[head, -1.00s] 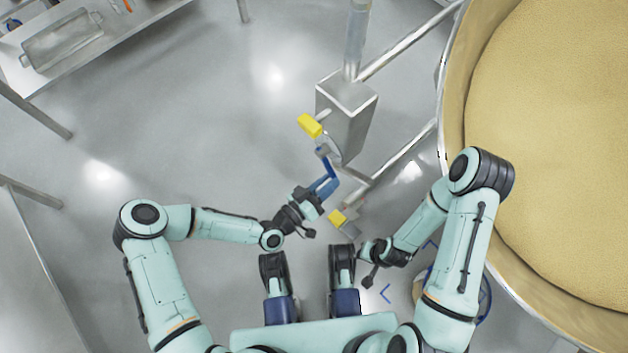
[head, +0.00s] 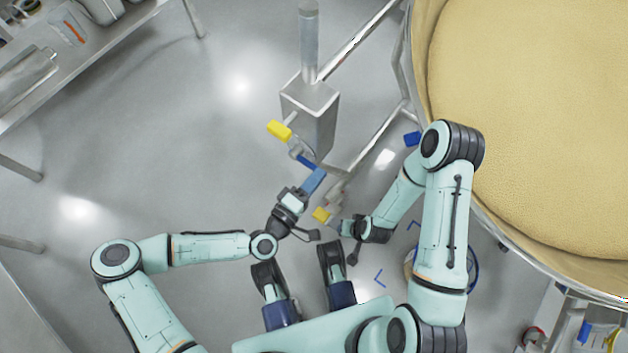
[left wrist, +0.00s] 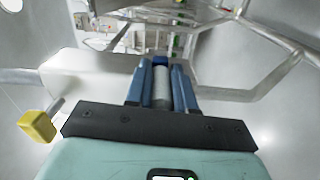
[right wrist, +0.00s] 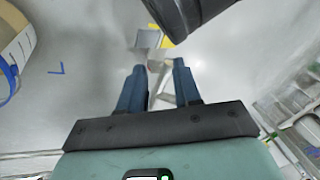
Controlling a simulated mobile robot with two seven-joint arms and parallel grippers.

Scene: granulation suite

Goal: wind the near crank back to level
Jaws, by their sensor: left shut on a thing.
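The steel gearbox post (head: 312,118) stands ahead of me in the head view. Its crank has a grey arm (head: 294,145) beside the post, near a yellow block (head: 279,130). My left gripper (head: 315,178) is at the crank below the post. In the left wrist view its blue fingers (left wrist: 161,88) are shut around a grey cylindrical handle with a blue end (left wrist: 160,61). The yellow block (left wrist: 38,126) shows at left there. My right gripper (head: 345,228) is open and empty beside a lower yellow block (head: 322,214). That block (right wrist: 166,42) lies beyond its fingertips in the right wrist view.
A large round vessel of tan powder (head: 530,120) fills the right side, with its steel rim close to my right arm. Steel rails (head: 375,140) run from the post towards it. A steel bench (head: 110,40) stands at upper left. Open floor lies left of the post.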

